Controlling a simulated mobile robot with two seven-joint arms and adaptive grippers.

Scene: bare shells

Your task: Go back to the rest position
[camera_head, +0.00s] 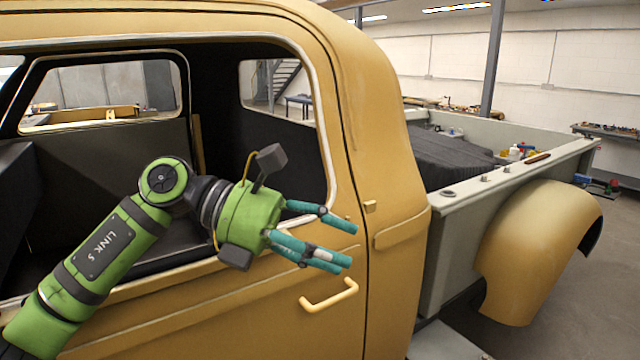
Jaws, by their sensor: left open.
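My left gripper (346,245) is at the end of my green left arm, which comes in from the lower left. Its teal fingers are apart and nothing is between them. It points right, in front of the yellow truck cab (385,150), just above the door handle (329,296) in the picture. I cannot tell how far it is from the door. My right gripper is not in view.
The cab's side window opening (285,150) is behind my arm. To the right are the grey truck bed (470,210), with a dark cover (455,160) and small items, and a yellow rear fender (540,250). Grey floor (590,310) is clear at the lower right.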

